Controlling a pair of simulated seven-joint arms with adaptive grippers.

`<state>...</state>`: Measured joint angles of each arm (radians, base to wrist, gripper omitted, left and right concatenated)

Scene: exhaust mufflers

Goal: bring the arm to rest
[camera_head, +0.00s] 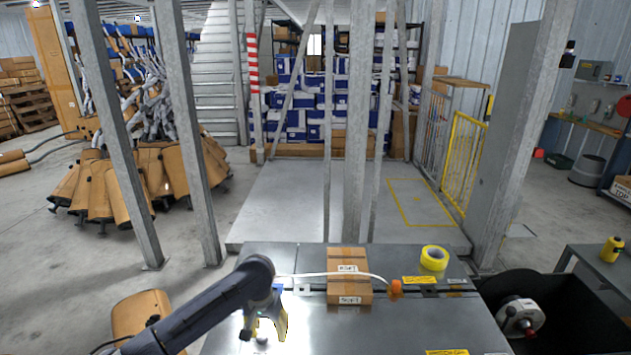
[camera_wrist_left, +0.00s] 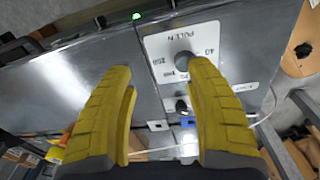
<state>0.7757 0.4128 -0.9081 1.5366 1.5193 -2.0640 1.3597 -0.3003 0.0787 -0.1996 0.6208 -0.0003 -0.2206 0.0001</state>
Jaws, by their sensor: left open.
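My left gripper (camera_head: 268,328) comes in from the left over the near left part of the metal table (camera_head: 420,325) in the head view. In the left wrist view its two yellow fingers (camera_wrist_left: 162,110) are spread apart with nothing between them. Beyond the fingertips is a white control panel (camera_wrist_left: 190,65) with a round grey knob (camera_wrist_left: 184,65) and printed marks. I cannot tell whether a finger touches the panel. My right gripper is not in view.
A cardboard box (camera_head: 349,278), a yellow tape roll (camera_head: 434,257) and an orange-ended white cable (camera_head: 396,288) are on the table. A black bin (camera_head: 570,310) stands at right. Upright metal posts (camera_head: 357,130) rise behind the table.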

